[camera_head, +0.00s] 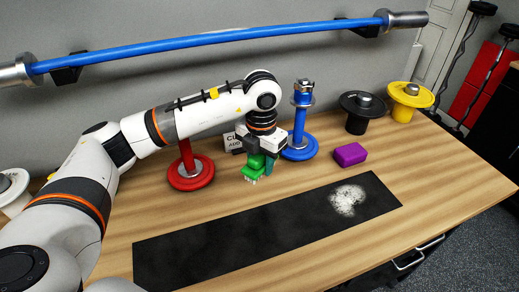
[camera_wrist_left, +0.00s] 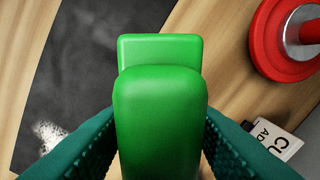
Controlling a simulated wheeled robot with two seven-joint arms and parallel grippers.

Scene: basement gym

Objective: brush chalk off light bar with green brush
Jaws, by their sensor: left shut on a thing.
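My left gripper (camera_head: 262,158) is shut on the green brush (camera_head: 254,166), whose pale bristles point down. It holds the brush above the table, behind the black mat, between the red and blue stands. In the left wrist view the green brush (camera_wrist_left: 160,120) fills the middle, between the teal finger pads. A long blue bar (camera_head: 210,42) with silver ends rests on black wall brackets at the back; I see no chalk on it. A white chalk patch (camera_head: 347,200) lies on the right part of the black mat (camera_head: 230,238). My right gripper is not in view.
A red stand (camera_head: 190,172), a white card (camera_head: 233,143) and a blue stand (camera_head: 300,150) are close around the gripper. A purple block (camera_head: 350,154) lies right of the blue stand. Black (camera_head: 360,117) and yellow (camera_head: 405,103) stands are farther right. The mat is otherwise clear.

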